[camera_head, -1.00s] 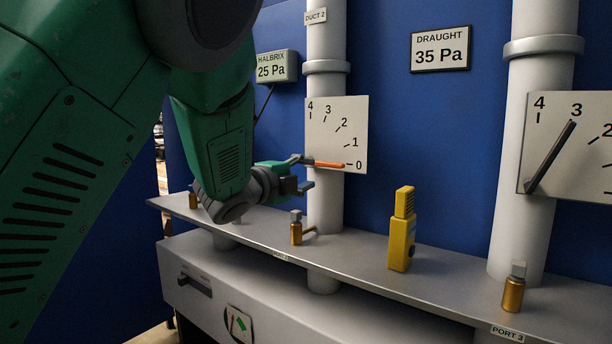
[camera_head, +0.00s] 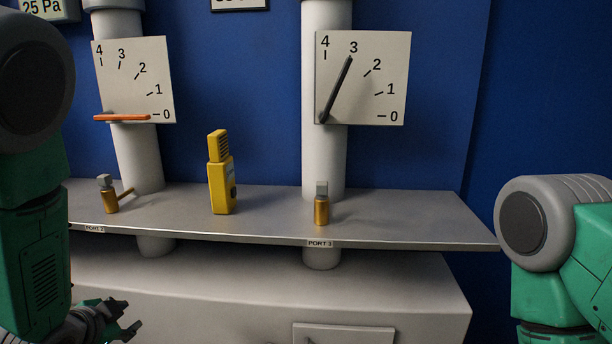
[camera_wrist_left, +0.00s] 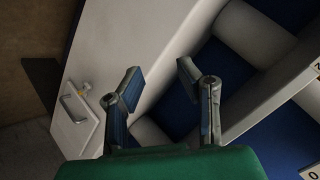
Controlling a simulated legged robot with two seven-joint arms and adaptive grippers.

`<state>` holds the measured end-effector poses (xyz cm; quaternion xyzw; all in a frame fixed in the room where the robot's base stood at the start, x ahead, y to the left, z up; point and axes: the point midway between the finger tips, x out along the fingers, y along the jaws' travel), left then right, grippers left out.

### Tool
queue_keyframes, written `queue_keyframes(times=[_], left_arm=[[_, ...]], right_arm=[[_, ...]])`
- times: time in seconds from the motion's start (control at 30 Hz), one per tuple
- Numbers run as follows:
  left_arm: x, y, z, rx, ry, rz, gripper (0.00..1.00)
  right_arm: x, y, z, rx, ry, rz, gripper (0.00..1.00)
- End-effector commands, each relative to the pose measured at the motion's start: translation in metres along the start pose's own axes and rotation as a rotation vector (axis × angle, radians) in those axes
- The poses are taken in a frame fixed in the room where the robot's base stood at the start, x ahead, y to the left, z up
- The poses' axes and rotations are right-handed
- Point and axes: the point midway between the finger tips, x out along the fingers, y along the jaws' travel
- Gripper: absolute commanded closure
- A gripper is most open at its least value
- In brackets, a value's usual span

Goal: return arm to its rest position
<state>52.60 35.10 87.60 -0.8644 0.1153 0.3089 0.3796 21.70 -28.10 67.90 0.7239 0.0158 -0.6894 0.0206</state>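My left arm comes in at the left edge of the head view, with its gripper (camera_head: 122,322) low in front of the grey cabinet. In the left wrist view the two fingers of the left gripper (camera_wrist_left: 160,82) stand apart with nothing between them, so it is open and empty. My right arm (camera_head: 560,250) shows at the right edge of the head view; its gripper is outside the picture. The orange pointer (camera_head: 122,117) on the left dial lies level at 0. The dark pointer (camera_head: 336,90) on the right dial points near 3.
A metal shelf (camera_head: 270,225) runs across, carrying a yellow handheld device (camera_head: 222,175), a brass valve with a side lever (camera_head: 109,196) and a brass port fitting (camera_head: 321,205). The grey cabinet (camera_head: 250,285) is below the shelf. Open space lies between my arms.

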Motion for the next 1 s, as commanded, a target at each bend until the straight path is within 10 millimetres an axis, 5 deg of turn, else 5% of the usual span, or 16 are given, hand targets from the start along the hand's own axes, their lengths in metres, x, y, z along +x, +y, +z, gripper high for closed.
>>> queue_keyframes(times=[0.03,0.2,0.43,0.63,1.0], left_arm=[[0.0,0.036,0.026,-0.076,-0.066,0.06,0.69],[-0.021,0.143,0.099,-0.326,-0.3,0.219,0.69],[-0.086,0.256,0.169,-0.593,-0.623,0.353,0.69],[-0.12,0.294,0.19,-0.692,-0.764,0.39,0.69],[-0.123,0.297,0.191,-0.7,-0.775,0.392,0.69]], right_arm=[[0.0,0.0,0.0,0.0,0.0,0.0,0.27],[0.0,0.0,0.0,0.0,0.0,0.0,0.27],[0.0,0.0,0.0,0.0,0.0,0.0,0.27],[0.0,0.0,0.0,0.0,0.0,0.0,0.27],[0.0,0.0,0.0,0.0,0.0,0.0,0.27]])
